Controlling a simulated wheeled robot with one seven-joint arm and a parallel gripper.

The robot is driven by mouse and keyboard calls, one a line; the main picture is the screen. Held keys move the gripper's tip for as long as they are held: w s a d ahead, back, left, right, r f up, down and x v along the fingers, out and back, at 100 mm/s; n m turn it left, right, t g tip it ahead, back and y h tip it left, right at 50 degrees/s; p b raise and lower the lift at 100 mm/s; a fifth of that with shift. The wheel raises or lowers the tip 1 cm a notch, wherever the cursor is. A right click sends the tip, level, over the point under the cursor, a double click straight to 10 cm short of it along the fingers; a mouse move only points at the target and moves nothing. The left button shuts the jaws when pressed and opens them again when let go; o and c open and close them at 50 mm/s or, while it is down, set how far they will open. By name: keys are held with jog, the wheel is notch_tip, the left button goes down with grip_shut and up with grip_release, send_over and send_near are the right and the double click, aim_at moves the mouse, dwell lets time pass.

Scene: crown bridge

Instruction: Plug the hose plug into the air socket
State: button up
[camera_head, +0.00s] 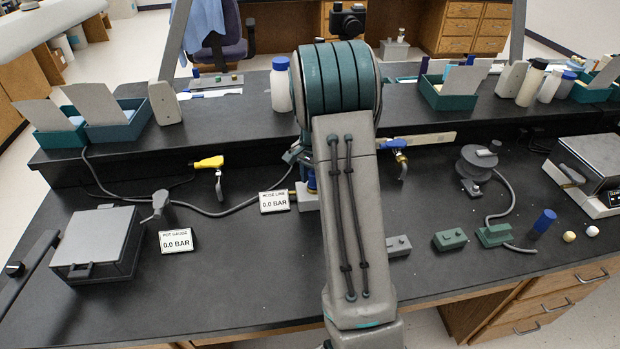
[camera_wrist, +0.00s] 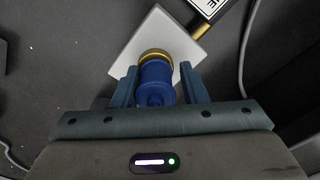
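A blue cylinder with a brass collar (camera_wrist: 154,74) stands on a pale grey block (camera_wrist: 133,54) in the wrist view. I cannot tell if this cylinder is the hose plug or the air socket. My gripper (camera_wrist: 159,72) has one finger on each side of it, with a narrow dark gap at the right finger. In the head view my arm hides most of the gripper and the cylinder, while the grey block (camera_head: 307,196) shows partly behind the arm.
A "HOSE LINE 0.0 BAR" sign (camera_head: 274,202) stands just left of the block. A grey box (camera_head: 97,243) and a "POD GAUGE 0.0 BAR" sign (camera_head: 176,241) are at left. Yellow (camera_head: 207,163) and blue (camera_head: 393,144) valves sit along the shelf.

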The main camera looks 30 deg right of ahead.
notch_tip(320, 180, up, 14)
jog(key=shift+s, duration=0.15)
jog(key=shift+a+f, duration=0.1)
dwell(0.5)
